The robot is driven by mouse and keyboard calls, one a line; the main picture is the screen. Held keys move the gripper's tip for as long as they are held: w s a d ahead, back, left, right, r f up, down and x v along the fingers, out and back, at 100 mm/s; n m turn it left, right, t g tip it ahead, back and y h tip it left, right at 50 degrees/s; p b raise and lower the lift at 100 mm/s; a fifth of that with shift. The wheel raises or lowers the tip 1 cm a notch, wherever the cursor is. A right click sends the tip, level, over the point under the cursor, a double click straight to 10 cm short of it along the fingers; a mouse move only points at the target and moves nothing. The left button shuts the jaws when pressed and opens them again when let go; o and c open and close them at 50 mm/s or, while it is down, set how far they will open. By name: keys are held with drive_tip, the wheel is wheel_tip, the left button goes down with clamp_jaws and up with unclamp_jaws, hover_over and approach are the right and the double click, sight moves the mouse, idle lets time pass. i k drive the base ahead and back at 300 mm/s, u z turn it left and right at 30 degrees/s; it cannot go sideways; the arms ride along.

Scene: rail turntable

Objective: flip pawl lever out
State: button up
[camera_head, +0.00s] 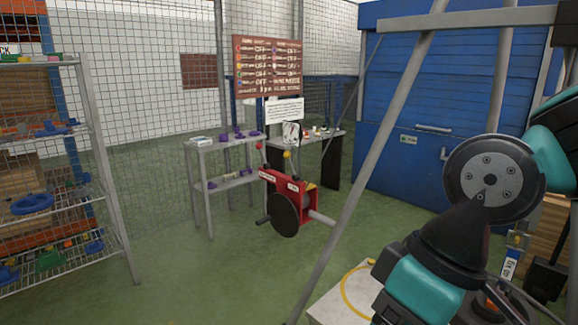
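A red winch-like unit (297,205) with a dark round disc (285,215) and grey shaft ends stands in the middle of the view. Two levers rise from its top, one with a yellow ball knob (287,155) and one with a red ball knob (258,146). White labels on the red body are too small to read, so I cannot tell which lever is the pawl lever or how it is set. My teal and black arm fills the lower right, well apart from the unit. My gripper cannot be made out.
A slanted grey frame leg (375,145) runs between the red unit and my arm. Behind stand a grey shelf table (205,190), a brown sign (268,65) and a blue shutter (420,125). A wire rack (110,190) is at left. Green floor (185,275) at front left is clear.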

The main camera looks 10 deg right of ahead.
sight(291, 165)
drive_tip(key=u, duration=0.85)
drive_tip(key=i, duration=0.85)
drive_tip(key=u, duration=0.55)
drive_tip(key=i, duration=0.7)
drive_tip(key=z, duration=0.9)
drive_tip(key=i, duration=0.6)
drive_tip(key=z, duration=0.65)
